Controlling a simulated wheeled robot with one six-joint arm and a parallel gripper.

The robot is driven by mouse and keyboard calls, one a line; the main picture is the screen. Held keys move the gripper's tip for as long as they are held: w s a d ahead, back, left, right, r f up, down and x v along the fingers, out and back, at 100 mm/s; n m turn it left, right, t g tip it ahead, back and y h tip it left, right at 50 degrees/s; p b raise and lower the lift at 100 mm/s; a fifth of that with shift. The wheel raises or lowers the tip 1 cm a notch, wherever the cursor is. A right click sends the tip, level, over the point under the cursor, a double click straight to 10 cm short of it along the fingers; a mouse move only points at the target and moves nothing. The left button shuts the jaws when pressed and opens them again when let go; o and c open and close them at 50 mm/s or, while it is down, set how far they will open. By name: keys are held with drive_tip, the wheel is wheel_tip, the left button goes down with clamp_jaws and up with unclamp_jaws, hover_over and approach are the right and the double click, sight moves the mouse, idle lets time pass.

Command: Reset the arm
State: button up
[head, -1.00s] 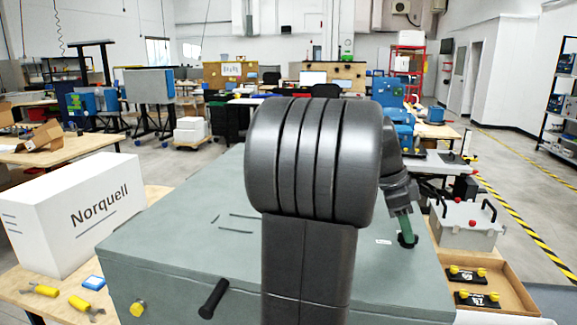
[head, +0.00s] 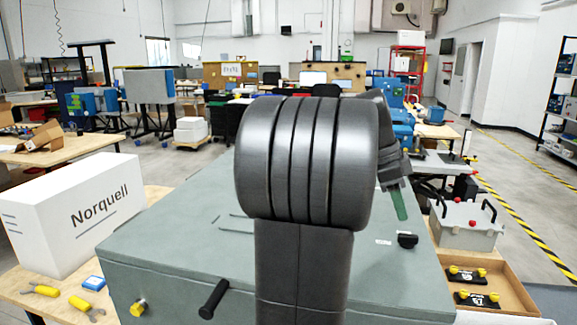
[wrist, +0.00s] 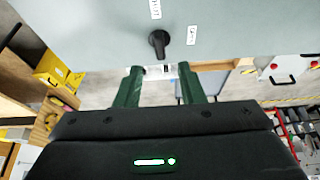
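My arm rises in the middle of the head view and hides part of the scene. My gripper (head: 399,203) hangs at the right of the arm, its green fingertips above the top of the grey analyser housing (head: 180,240). In the wrist view my gripper (wrist: 157,87) shows two green fingers spread apart with nothing between them. A black knob (head: 407,240) sits on the housing just below the fingertips, apart from them. The knob also shows in the wrist view (wrist: 159,41), beyond the fingers, between two small white labels.
A black handle (head: 213,299) sticks out of the housing's front. At right are a grey case (head: 465,226) and a cardboard tray (head: 515,292) holding black parts.

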sight(408, 234)
drive_tip(key=x, duration=0.7)
drive_tip(key=n+t, duration=0.2)
drive_tip(key=n, duration=0.3)
drive_tip(key=shift+s+b, duration=0.2)
drive_tip(key=shift+b, duration=0.15)
drive_tip(key=shift+n+t+y, duration=0.3)
drive_tip(key=shift+n+t, duration=0.6)
drive_tip(key=shift+n, duration=1.3)
